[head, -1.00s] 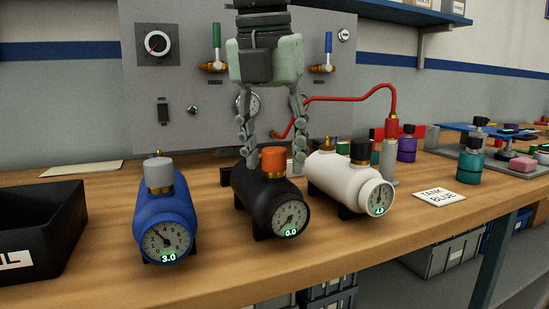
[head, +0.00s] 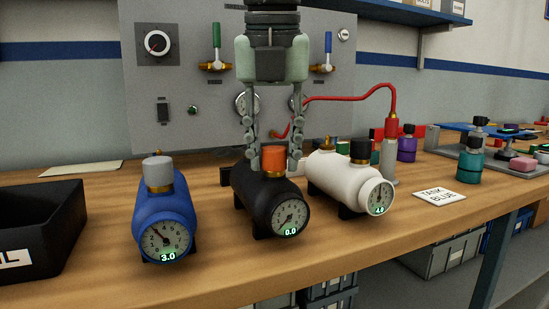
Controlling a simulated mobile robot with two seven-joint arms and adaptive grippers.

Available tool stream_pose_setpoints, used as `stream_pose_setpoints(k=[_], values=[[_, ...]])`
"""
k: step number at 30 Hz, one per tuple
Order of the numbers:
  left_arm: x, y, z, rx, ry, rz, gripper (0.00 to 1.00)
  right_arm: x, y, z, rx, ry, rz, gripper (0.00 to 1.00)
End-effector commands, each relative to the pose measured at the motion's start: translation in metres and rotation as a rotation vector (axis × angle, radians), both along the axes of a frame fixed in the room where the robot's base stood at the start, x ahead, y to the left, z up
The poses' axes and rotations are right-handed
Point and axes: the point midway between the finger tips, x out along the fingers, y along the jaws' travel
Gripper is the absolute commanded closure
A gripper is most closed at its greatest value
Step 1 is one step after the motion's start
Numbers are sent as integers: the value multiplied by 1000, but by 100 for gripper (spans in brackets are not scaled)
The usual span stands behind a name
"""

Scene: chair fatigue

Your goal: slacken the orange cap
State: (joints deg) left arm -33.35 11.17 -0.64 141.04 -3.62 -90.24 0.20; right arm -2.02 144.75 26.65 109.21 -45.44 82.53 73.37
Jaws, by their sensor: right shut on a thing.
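The orange cap (head: 274,160) sits upright on top of the black tank (head: 258,199), whose gauge reads 0.0. My right gripper (head: 275,164) comes down from above. Its two fingers are closed on the orange cap, one on each side. My left gripper is not in view.
A blue tank (head: 165,213) with a grey cap stands to the left, its gauge reading 3.0. A white tank (head: 342,180) with a black cap stands close on the right. A black bin (head: 70,240) is at the far left. A card (head: 439,195) reads TANK BLUE.

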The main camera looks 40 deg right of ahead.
Motion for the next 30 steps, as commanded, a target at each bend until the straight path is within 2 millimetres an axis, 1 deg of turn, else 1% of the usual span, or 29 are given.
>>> stream_pose_setpoints(k=[5, 9, 16, 21, 26, 27, 30], values=[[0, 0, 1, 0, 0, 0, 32, 0, 0, 0, 0, 0, 11, 76], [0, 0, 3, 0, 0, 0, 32, 0, 0, 1, 1, 0, 112, 76], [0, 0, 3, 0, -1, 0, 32, 0, 0, 0, -1, 0, 122, 76], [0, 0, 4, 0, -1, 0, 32, 0, -1, 0, 0, 0, 231, 76], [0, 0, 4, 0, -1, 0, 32, 0, 0, 0, -1, 0, 239, 76], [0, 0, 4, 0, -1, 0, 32, 0, -1, 0, -1, -1, 238, 65], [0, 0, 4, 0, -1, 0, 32, 0, 0, 0, -2, 0, 238, 53]])
